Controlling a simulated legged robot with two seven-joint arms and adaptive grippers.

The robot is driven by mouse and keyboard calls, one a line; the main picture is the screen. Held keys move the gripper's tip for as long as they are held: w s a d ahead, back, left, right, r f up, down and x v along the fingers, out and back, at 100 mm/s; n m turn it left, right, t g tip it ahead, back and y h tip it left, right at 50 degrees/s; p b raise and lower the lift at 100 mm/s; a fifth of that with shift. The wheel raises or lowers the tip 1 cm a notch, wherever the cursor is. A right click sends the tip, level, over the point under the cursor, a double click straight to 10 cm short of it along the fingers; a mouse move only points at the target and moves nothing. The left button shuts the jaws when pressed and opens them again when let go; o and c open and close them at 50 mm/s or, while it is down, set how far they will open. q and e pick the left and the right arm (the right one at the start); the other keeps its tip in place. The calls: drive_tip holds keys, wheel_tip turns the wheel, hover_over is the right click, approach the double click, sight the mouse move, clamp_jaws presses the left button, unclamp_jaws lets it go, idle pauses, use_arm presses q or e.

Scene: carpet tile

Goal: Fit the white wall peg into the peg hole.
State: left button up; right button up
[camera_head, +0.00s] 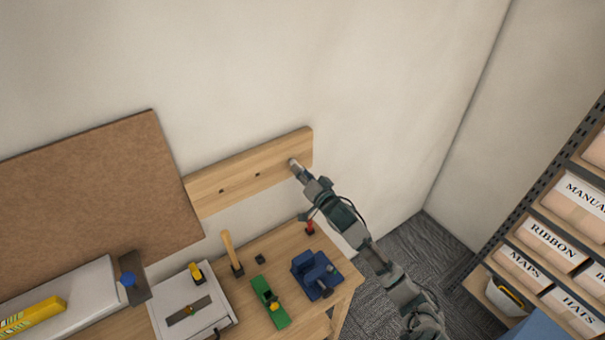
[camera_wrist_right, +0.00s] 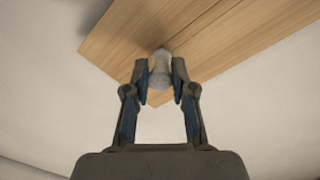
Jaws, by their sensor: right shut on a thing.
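The white wall peg (camera_wrist_right: 160,72) is between the two fingers of my right gripper (camera_wrist_right: 162,80), which is shut on it. In the head view the peg (camera_head: 293,163) shows as a small pale piece at the tip of my right gripper (camera_head: 301,173), against the right end of the wooden wall board (camera_head: 235,186). The peg's far end meets or nearly meets the board face; I cannot tell whether it is inside a hole. Two dark peg holes (camera_head: 221,191) show further left on the board. A hole behind the peg is hidden. My left gripper is not in view.
Below the board is a wooden workbench (camera_head: 285,241) with a blue vise (camera_head: 314,273), a green plane (camera_head: 269,301), a mallet (camera_head: 231,252) and a grey case (camera_head: 190,309). A cork board (camera_head: 90,200) hangs left. Labelled shelves (camera_head: 540,245) stand right.

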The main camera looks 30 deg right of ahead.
drive_tip(key=shift+w, duration=0.45)
drive_tip(key=o, duration=1)
drive_tip(key=shift+c, duration=0.2)
drive_tip(key=s, duration=1.2)
drive_tip(key=shift+d, duration=0.2)
